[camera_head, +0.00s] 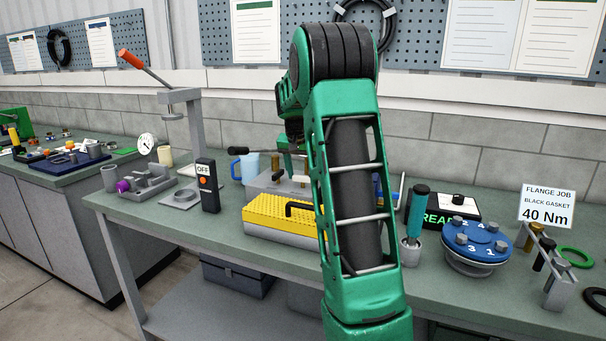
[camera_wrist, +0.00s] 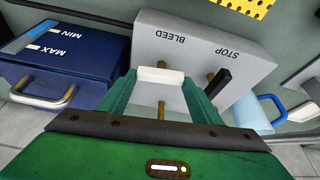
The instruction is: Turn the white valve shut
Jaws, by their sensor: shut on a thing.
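In the wrist view, the white valve (camera_wrist: 160,75) is a short white handle by the BLEED label of a grey block (camera_wrist: 190,40). It lies crosswise between the two green fingers of my gripper (camera_wrist: 160,88), which is shut on it. A brass stem shows below the handle. A black handle (camera_wrist: 218,83) on a brass stem stands beside it, by the STOP label.
A blue box (camera_wrist: 75,50) marked MIN and MAX stands close at left in the wrist view, and a light blue mug (camera_wrist: 252,113) at right. In the head view, a yellow perforated case (camera_head: 275,210) sits before the block. A blue flange (camera_head: 478,240) stands farther right.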

